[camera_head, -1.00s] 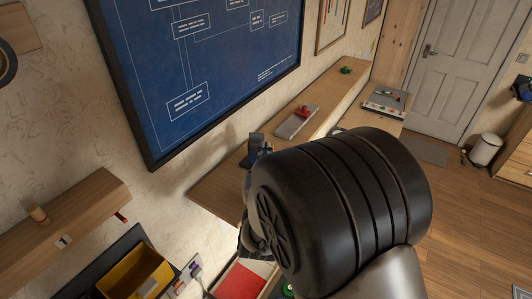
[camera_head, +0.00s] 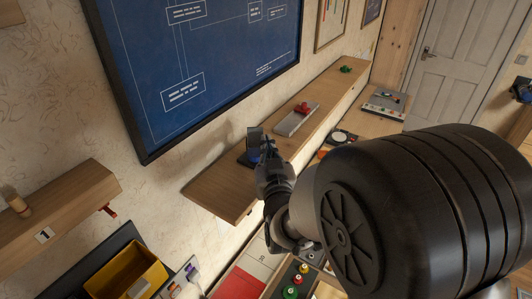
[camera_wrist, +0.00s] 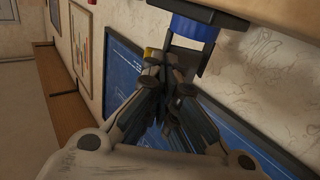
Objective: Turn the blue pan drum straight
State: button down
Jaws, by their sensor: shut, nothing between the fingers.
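The blue pan drum (camera_head: 254,156) is on a dark mount at the near end of the wooden wall shelf, with a black upright piece above it. My gripper partly covers it in the head view. In the wrist view the blue drum (camera_wrist: 195,27) shows at the top, between a dark bracket and a black block. I cannot tell its exact angle. My gripper (camera_head: 264,170) is right beside the drum. In the wrist view its fingers (camera_wrist: 168,75) are closed together and empty, with the tips close to the drum; contact is unclear.
The shelf (camera_head: 225,195) also carries a grey plate with a red part (camera_head: 306,108) and a green knob (camera_head: 346,69) farther along. A framed blueprint (camera_head: 230,50) hangs behind. A yellow bin (camera_head: 128,273) and trays with colored knobs lie below. My arm fills the lower right.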

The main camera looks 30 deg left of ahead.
jog(key=shift+w+d+f+n+g+y+b, duration=0.15)
jog(key=shift+w+f+n+g+y+b, duration=0.25)
jog(key=shift+b, duration=0.8)
jog(key=b, duration=0.4)
jog(key=shift+w+r, duration=0.1)
jog(key=shift+w, duration=0.25)
jog(key=n+g+y+b, duration=0.1)
jog(key=w+n+g+y+b, duration=0.1)
jog(key=shift+w+d+r+y, duration=0.15)
jog(key=shift+w+d+y, duration=0.1)
jog(key=shift+y, duration=0.05)
jog(key=shift+w+a+n+g+y, duration=0.15)
jog(key=shift+n+g+y, duration=0.3)
jog(key=shift+g, duration=0.25)
jog(key=shift+w+a+r+b, duration=0.15)
jog(key=shift+a+b, duration=0.1)
jog(key=shift+b, duration=0.2)
jog(key=shift+w, duration=0.25)
jog(key=shift+b, duration=0.3)
